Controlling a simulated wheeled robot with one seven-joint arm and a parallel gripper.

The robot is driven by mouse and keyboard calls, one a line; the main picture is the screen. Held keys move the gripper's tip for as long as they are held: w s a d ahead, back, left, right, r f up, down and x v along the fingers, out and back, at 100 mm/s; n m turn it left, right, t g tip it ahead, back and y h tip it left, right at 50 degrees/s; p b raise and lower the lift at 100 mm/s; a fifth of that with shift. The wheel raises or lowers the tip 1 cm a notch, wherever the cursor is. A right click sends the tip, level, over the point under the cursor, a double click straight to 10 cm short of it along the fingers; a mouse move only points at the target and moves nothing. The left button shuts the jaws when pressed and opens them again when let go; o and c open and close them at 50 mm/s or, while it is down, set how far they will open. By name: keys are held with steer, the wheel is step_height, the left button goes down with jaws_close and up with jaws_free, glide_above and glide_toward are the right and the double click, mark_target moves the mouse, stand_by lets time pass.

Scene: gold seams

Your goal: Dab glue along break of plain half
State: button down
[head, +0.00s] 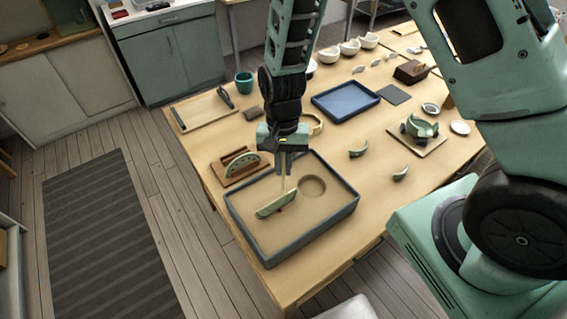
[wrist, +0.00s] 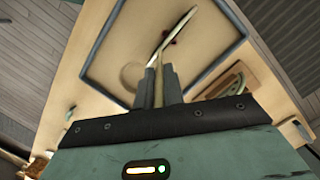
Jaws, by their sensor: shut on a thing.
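The plain half (head: 272,206) is a pale green piece set in the sand tray (head: 237,222), with its long edge facing up. In the wrist view the half (wrist: 184,25) shows as a thin, pale edge-on strip. My gripper (head: 284,150) is above the tray, shut on a thin pale stick (head: 283,182) that points down. The stick's lower end is at or very near the half's edge; I cannot tell whether it touches. The stick also shows between the fingers in the wrist view (wrist: 157,72). Small dark red marks (wrist: 171,41) show beside the half.
A round hollow (head: 312,186) lies in the sand right of the half. Another green half (head: 241,161) stands in a wooden rack left of the tray. Loose green shards (head: 358,152), a blue tray (head: 345,99) and a partly built green vessel (head: 420,127) are farther off.

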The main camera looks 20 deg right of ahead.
steer(key=shift+r, duration=0.15)
stand_by(0.6)
steer(key=shift+s+a+p, duration=0.25)
steer(key=shift+a+p, duration=0.3)
steer(key=shift+a, duration=0.65)
steer(key=shift+f, duration=0.25)
stand_by(0.5)
steer(key=shift+r, duration=0.25)
steer(key=shift+a, duration=0.1)
stand_by(0.4)
steer(key=shift+s+a+p, duration=0.25)
steer(key=shift+a+p, duration=0.25)
steer(key=shift+a, duration=0.55)
